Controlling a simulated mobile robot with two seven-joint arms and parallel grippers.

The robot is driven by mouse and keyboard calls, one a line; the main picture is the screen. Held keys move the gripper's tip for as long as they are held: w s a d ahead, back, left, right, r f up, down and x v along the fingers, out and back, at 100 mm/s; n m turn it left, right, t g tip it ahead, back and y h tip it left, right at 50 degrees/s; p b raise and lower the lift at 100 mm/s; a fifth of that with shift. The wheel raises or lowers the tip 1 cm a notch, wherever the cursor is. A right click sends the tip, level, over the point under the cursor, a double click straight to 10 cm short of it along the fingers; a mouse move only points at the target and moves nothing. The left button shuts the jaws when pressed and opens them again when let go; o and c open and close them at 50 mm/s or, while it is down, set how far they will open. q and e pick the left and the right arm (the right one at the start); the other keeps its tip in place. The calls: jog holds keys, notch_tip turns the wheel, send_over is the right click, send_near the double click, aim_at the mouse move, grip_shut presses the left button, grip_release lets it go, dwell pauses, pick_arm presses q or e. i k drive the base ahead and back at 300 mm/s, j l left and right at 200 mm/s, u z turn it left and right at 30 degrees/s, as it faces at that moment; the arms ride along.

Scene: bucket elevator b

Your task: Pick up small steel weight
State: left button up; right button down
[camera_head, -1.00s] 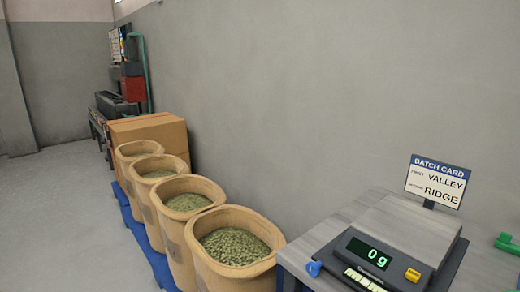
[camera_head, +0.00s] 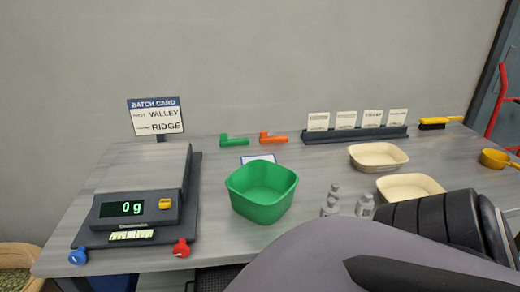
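Steel weights stand on the table just right of the green bin. One small steel weight (camera_head: 334,189) stands at the back, a second steel weight (camera_head: 330,208) is in front of it, and a third steel weight (camera_head: 365,206) is to the right. Their lower parts are partly hidden by my arm, so I cannot fully compare their sizes. My arm fills the lower right of the view, close to the camera. Neither gripper's fingertips show.
A scale (camera_head: 140,190) reading 0 g stands at the left, with a batch card (camera_head: 156,116) behind it. A green bin (camera_head: 262,192) sits mid-table. Shallow cream trays (camera_head: 378,156), a card rack (camera_head: 355,134), green (camera_head: 233,140) and orange (camera_head: 273,138) tools, and a yellow scoop (camera_head: 495,158) are around.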

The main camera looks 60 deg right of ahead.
aim_at(334, 193)
jog(key=z, duration=2.35)
jog(key=i+l+u, duration=0.1)
jog(key=l, duration=0.35)
jog(key=i+l+u, duration=0.1)
jog(key=i+l, duration=0.15)
jog(key=l, duration=0.15)
jog(key=i+l+u, duration=0.1)
jog(key=l, duration=0.35)
jog(key=i+l+u, duration=0.1)
jog(key=l, duration=0.4)
jog(key=i+l+u, duration=0.1)
jog(key=l, duration=0.35)
jog(key=i+l+u, duration=0.1)
jog(key=l, duration=0.4)
jog(key=i, duration=0.05)
